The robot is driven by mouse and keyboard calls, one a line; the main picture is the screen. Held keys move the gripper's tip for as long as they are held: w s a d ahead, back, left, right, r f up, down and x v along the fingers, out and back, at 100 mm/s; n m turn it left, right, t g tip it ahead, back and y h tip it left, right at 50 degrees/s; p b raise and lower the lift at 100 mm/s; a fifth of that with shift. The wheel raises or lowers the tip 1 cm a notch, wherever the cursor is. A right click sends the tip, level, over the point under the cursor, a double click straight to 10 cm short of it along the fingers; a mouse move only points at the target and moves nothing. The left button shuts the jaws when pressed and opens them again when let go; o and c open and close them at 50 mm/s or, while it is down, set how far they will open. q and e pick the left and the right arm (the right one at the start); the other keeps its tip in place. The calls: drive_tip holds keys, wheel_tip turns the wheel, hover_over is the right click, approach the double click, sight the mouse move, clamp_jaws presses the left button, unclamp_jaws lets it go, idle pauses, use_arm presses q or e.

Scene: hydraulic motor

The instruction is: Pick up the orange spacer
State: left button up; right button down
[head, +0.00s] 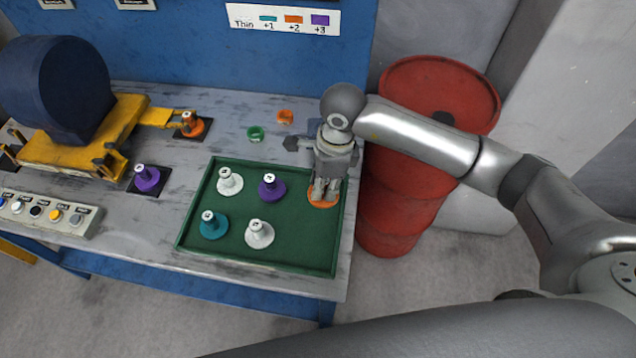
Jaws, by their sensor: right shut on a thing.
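The orange spacer (323,203) is at the right side of the green tray (290,262). Only its wide orange base shows below my right gripper (322,189). My right gripper points down from above and is shut on the spacer's upper part, which the fingers hide. I cannot tell whether the base touches the tray. Another orange spacer (192,126) stands on a dark pad by the yellow bracket, away from the gripper. My left gripper is not in view.
The tray also holds purple (272,188), teal (214,227) and white (259,235) spacers. A purple spacer (147,178) stands on a pad at left. Small green (255,134) and orange (285,116) rings lie behind the tray. A red barrel (400,215) stands right of the table.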

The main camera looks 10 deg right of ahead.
drive_tip(key=s+d+r+b, duration=0.1)
drive_tip(key=s+r, duration=0.3)
drive_tip(key=s, duration=0.5)
drive_tip(key=shift+r+b, duration=0.15)
drive_tip(key=shift+b, duration=0.3)
drive_tip(key=s+a+p, duration=0.2)
drive_tip(key=s+a, duration=0.1)
drive_tip(key=s, duration=0.5)
drive_tip(key=s+a+p, duration=0.3)
drive_tip(key=s, duration=0.5)
drive_tip(key=shift+a, duration=0.35)
drive_tip(key=shift+d, duration=0.1)
